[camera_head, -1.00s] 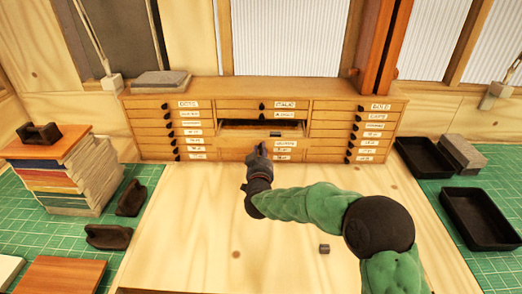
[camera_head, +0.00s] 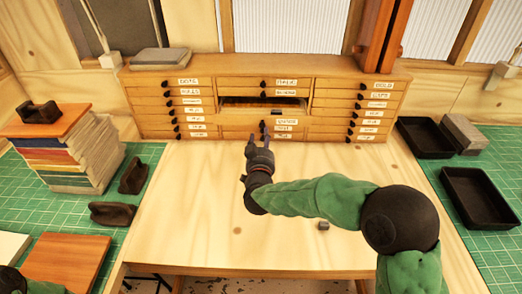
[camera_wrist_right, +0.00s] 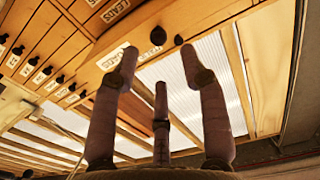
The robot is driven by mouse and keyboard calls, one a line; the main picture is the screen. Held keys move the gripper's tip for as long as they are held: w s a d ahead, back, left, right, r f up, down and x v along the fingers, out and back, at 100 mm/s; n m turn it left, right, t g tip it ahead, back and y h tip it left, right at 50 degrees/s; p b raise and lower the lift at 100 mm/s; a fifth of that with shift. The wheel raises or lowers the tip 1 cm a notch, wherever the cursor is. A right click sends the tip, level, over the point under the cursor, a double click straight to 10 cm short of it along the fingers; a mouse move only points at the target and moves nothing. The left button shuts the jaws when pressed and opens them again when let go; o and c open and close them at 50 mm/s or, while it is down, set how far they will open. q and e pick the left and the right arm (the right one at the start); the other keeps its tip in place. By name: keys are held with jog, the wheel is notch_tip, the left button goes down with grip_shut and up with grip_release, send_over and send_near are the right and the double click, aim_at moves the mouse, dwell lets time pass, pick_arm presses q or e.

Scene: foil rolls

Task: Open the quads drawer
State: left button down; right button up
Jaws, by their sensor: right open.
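A wide wooden cabinet (camera_head: 225,69) with columns of small labelled drawers stands at the back of the bench. In its middle column one drawer (camera_head: 243,123) stands pulled out, with a dark gap and a small dark piece inside showing above its front. Its label is too small to read surely as quads. My right gripper (camera_head: 259,138) is open and empty, just in front of and below this drawer front. In the right wrist view its spread fingers (camera_wrist_right: 160,75) hold nothing, below drawer fronts and two dark knobs (camera_wrist_right: 158,35). My left gripper is not in view.
A small dark block (camera_head: 323,226) lies on the wooden bench top (camera_head: 200,215). Black trays (camera_head: 475,195) stand at right on a green mat. Stacked boards (camera_head: 65,160) and dark handled blocks (camera_head: 112,213) stand at left. The bench front is clear.

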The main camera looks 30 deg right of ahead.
jog(key=v, duration=0.6)
dwell(0.5)
